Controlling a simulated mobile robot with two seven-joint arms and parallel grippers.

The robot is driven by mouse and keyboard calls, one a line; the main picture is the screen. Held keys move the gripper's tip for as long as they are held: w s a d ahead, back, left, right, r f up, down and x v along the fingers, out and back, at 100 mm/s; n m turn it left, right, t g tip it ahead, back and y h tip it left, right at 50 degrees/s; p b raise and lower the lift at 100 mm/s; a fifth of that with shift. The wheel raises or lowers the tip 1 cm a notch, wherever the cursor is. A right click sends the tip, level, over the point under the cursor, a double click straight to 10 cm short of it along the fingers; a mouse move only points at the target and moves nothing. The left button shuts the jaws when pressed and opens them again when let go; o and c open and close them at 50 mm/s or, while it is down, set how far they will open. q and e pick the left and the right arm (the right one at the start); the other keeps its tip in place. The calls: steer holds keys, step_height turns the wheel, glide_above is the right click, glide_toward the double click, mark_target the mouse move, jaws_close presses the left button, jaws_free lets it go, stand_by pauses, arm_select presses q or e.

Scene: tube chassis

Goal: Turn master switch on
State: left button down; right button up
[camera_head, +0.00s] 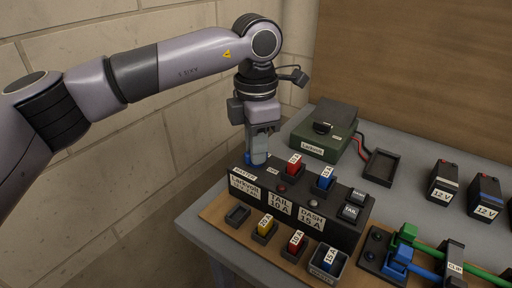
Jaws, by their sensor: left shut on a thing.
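The black fuse panel (345,227) stands on the bench, with a MASTER label at its left end. My left gripper (259,160) points down at that end, with its fingers shut. A small blue part (247,160), which looks like the master switch, shows at the fingertips, between and beside them. The fingers and wrist hide most of the switch, so I cannot tell its position. A red indicator (282,188) and a pale indicator (313,203) sit on the panel top. My right gripper is not in view.
Red (294,164) and blue (325,179) fuses stand in the panel. Spare fuses (265,226) sit in front on a wooden board (215,212). Batteries (443,181) and green and blue cables (425,270) are at right.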

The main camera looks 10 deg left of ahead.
arm_select(q)
steer(key=n+b, duration=0.1)
steer(key=n, duration=0.6)
steer(key=shift+r, duration=0.1)
stand_by(0.6)
steer(key=c, duration=1.1)
jaws_free()
step_height(320, 180, up, 7)
steer(key=shift+r, duration=0.1)
